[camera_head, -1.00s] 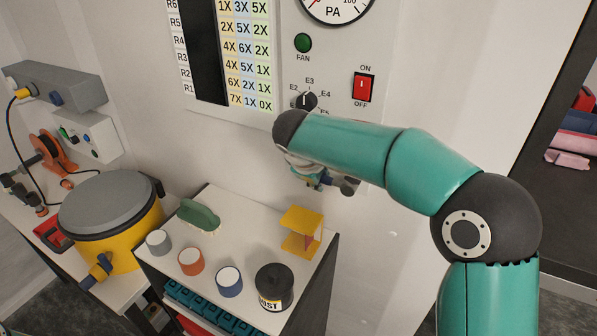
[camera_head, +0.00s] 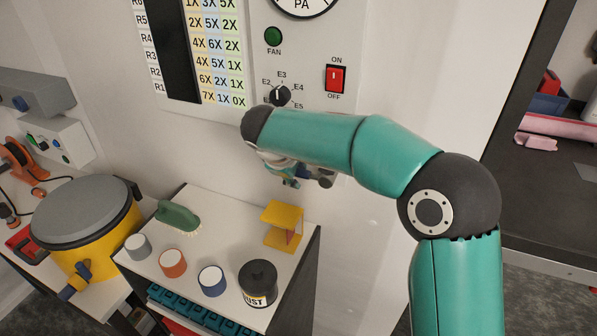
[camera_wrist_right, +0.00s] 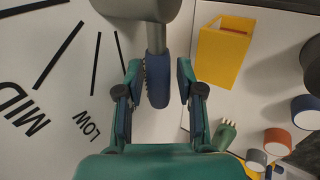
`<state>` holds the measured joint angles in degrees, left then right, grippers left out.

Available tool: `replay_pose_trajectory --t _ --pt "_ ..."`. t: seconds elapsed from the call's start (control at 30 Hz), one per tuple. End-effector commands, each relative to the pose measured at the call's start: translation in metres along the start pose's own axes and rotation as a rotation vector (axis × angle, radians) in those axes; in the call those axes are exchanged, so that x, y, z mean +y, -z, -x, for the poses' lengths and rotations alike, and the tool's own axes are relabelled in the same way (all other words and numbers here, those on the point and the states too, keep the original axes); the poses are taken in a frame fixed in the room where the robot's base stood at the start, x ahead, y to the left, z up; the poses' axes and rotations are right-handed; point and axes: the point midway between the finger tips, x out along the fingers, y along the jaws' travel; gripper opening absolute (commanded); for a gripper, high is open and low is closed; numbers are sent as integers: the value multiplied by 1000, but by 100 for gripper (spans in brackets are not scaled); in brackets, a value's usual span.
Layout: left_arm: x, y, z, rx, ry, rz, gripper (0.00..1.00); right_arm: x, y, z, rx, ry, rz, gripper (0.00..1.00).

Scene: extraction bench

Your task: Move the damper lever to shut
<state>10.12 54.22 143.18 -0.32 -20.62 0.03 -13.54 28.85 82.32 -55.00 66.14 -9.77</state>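The damper lever (camera_wrist_right: 158,75) shows in the right wrist view as a grey arm with a dark blue grip at its end. Its grip lies between the two fingers of my right gripper (camera_wrist_right: 161,88). The fingers are apart, with a visible gap on the right side of the grip. Scale lines with the words MID and LOW (camera_wrist_right: 85,124) are on the pale surface to the left. In the head view my right gripper (camera_head: 287,179) is mostly hidden below my teal arm, close to the wall panel. My left gripper is not in view.
Below stands a small white table with a yellow stand (camera_head: 283,225), a green brush (camera_head: 178,217), several small cups and a black tin (camera_head: 258,284). A yellow pot (camera_head: 85,220) is at left. A red switch (camera_head: 336,79) and selector knob (camera_head: 280,95) are above the arm.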

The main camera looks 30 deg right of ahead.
Motion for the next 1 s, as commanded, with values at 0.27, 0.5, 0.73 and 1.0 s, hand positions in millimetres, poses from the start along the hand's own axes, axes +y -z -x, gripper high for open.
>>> replay_pose_trajectory --t 0.27,0.5,0.73,1.0 --pt "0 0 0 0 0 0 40 1 1 28 4 -3 -2 37" --pt "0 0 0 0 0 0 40 1 2 76 4 -2 0 37" --pt "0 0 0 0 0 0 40 0 2 109 2 0 1 37" --pt "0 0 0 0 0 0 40 0 1 118 -1 1 1 37"
